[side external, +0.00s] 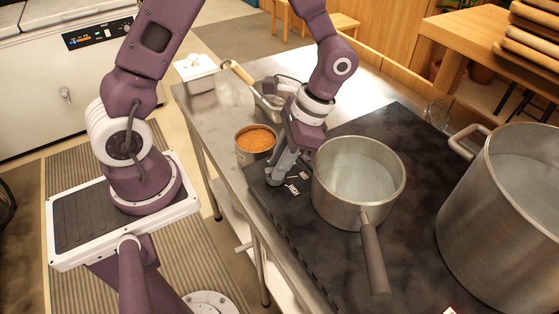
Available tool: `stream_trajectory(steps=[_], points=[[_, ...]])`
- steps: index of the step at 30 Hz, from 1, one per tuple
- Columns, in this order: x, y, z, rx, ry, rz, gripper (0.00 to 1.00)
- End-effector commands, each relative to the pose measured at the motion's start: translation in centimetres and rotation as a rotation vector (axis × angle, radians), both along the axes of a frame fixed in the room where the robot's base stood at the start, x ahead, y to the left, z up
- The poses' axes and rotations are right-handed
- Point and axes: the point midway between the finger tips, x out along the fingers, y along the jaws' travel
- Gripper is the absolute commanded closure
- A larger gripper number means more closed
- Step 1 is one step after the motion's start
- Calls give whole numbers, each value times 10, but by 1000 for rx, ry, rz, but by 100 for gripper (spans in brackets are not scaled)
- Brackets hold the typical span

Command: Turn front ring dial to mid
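My gripper (278,175) points down at the front left corner of the black cooktop (405,205). Its grey fingers are at or just above the cooktop surface, beside small white printed labels (293,189). One label seems to read HIGH; the others are too small to read. I cannot make out the ring dial itself; the fingers may hide it. I cannot tell whether the fingers are open, shut or touching a dial. A steel saucepan (340,205) stands on the cooktop just right of my gripper.
The saucepan's handle (374,255) points toward the camera. A large steel pot (480,235) stands at the right. A can of orange beans (255,150) is close left of my gripper. A wire basket (270,103) and a white box (197,75) are behind on the steel counter.

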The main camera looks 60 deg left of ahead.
Motion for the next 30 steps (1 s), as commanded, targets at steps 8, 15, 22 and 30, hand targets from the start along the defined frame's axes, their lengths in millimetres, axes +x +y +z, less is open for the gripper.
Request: stream_trajectory(steps=[8,15,22,30], points=[[0,0,0,0,1,0,64],[10,-4,24,-1,-6,1,64],[24,-10,61,0,-2,1,64],[25,-10,66,0,1,0,64]])
